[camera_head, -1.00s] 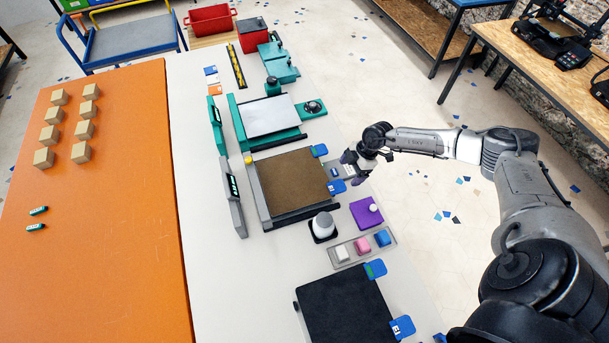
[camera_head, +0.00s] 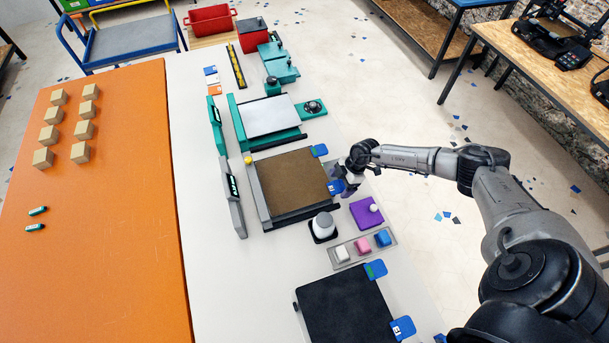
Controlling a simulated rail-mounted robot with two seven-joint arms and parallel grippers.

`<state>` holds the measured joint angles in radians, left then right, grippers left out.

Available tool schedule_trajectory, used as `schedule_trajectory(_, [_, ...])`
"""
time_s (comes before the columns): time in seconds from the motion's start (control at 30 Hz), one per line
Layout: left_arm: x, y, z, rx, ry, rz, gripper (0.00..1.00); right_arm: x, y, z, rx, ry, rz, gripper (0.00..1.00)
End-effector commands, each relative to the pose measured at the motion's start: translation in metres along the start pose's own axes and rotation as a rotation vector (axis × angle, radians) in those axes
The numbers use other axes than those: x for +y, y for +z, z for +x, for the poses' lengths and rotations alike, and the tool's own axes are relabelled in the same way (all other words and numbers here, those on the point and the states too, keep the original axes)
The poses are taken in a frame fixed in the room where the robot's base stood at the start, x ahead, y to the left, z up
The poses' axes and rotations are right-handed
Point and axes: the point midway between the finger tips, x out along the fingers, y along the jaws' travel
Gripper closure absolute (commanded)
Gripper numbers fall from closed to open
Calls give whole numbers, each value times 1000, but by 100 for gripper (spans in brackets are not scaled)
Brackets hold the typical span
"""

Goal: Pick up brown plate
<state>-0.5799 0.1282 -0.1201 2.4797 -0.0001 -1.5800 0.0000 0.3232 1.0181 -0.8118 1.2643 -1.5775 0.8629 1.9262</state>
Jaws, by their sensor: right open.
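The brown plate (camera_head: 292,183) lies flat in a dark grey frame (camera_head: 264,211) in the middle of the white table. Two blue tabs (camera_head: 319,150) sit at its right edge, one near each corner. My right gripper (camera_head: 336,179) is at the plate's right edge, close to the lower blue tab. It is open and holds nothing that I can see. The fingers are small and partly blurred against the tab, so I cannot tell whether they touch it. My left gripper is not in view.
A purple block (camera_head: 366,213), a white-topped knob (camera_head: 323,225) and a tray of coloured cubes (camera_head: 341,254) stand just below the plate. A teal-framed silver plate (camera_head: 269,117) is above it. A black plate (camera_head: 346,312) is nearer. An orange table (camera_head: 110,240) lies left.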

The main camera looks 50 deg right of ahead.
Motion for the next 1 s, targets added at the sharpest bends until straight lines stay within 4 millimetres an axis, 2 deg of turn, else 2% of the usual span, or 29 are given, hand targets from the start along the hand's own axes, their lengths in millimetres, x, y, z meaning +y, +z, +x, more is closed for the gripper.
schedule_trajectory(0.07, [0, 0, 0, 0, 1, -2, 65, 0, 0, 0, 0, 0, 0, 16])
schedule_trajectory(0.8, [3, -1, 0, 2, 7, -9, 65, 0, 0, 0, 0, 0, 0, 87])
schedule_trajectory(1.0, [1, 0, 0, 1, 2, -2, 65, 0, 0, -1, 1, 1, 0, 88])
